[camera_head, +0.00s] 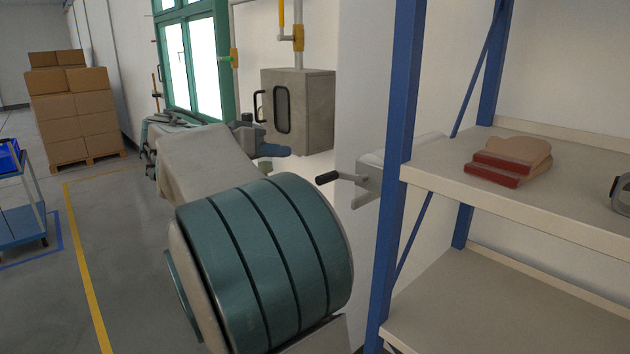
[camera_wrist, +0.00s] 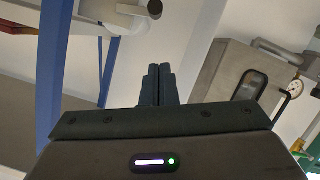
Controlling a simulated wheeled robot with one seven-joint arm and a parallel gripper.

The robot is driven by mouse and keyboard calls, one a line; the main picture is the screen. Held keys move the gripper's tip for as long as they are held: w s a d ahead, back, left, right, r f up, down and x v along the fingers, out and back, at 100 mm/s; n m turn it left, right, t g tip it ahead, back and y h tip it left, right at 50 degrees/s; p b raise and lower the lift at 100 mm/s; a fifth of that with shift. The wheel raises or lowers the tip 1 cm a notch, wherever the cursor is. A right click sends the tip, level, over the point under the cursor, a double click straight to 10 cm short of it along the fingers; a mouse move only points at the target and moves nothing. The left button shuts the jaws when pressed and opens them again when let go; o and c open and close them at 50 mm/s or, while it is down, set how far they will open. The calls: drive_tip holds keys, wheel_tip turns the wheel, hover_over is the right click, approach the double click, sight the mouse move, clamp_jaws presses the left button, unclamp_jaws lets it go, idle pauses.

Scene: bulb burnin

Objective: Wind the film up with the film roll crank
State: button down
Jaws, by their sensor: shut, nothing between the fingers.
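The film roll crank (camera_head: 350,178) sticks out to the left of a pale holder on the wall, behind the blue shelf post. It has a dark grip (camera_head: 327,178) and a grey arm. In the wrist view, the crank (camera_wrist: 125,18) is at the top, left of my fingers, with its dark grip end facing the camera. A pale roll (camera_head: 428,147) shows partly behind the post. My gripper (camera_wrist: 158,68) is shut and empty. It is apart from the crank, and in the head view it is left of and above the grip. The film itself cannot be made out.
A blue-posted shelf (camera_head: 590,225) stands at the right, with folded red and tan items (camera_head: 508,160) on it. A grey wall cabinet (camera_head: 315,110) with a handle is behind my gripper. Stacked boxes (camera_head: 80,115) and a blue cart (camera_head: 20,225) stand at the left.

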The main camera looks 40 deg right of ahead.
drive_tip(key=s+f+p+x, duration=0.1)
drive_tip(key=f+p+x, duration=0.1)
drive_tip(key=x, duration=0.8)
drive_tip(key=shift+m+h, duration=0.3)
